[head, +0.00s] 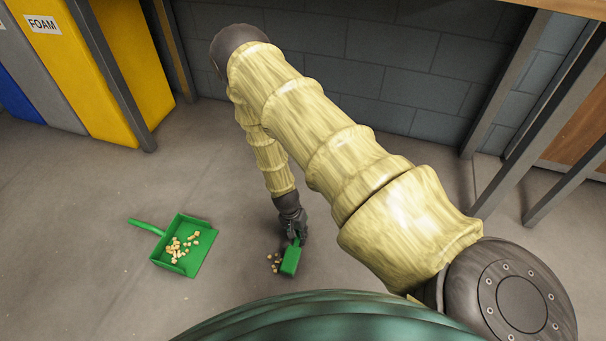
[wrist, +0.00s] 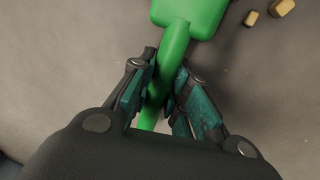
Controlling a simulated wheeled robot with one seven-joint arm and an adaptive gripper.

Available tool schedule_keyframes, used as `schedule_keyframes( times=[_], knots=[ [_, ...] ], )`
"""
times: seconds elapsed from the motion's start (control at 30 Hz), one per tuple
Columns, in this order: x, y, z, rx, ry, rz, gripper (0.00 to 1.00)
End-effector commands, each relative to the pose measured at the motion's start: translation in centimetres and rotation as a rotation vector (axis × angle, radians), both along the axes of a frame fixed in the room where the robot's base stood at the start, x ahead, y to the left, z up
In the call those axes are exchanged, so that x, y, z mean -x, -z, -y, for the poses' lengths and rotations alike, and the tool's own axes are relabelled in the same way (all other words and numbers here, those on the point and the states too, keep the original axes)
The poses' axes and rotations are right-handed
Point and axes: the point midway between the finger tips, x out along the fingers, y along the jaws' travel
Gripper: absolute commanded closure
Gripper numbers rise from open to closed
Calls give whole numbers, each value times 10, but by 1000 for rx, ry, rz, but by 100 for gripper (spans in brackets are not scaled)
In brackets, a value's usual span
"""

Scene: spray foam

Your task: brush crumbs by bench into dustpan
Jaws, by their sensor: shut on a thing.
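My gripper (head: 294,232) is shut on the handle of a green brush (head: 290,262). In the wrist view the gripper (wrist: 164,85) closes around the green handle, and the brush head (wrist: 190,14) shows at the top edge. The brush is low, at or just above the floor; I cannot tell if it touches. A few tan crumbs (head: 275,263) lie on the floor just left of the brush head. Two crumbs (wrist: 284,7) also show in the wrist view. A green dustpan (head: 190,265) lies on the floor to the left, with several crumbs (head: 180,247) in it.
A yellow bin labelled FOAM (head: 110,75), a grey bin (head: 45,70) and a blue bin (head: 15,98) stand at the back left. A metal bench leg (head: 545,115) stands at the right. The grey floor (head: 90,210) between brush and dustpan is clear.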

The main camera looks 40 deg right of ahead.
Motion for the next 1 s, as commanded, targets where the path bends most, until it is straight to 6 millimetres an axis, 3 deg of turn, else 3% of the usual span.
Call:
schedule_keyframes(
  times=[1.0],
  knots=[
    [-80,1,-73,1,-3,3,100]
  ],
)
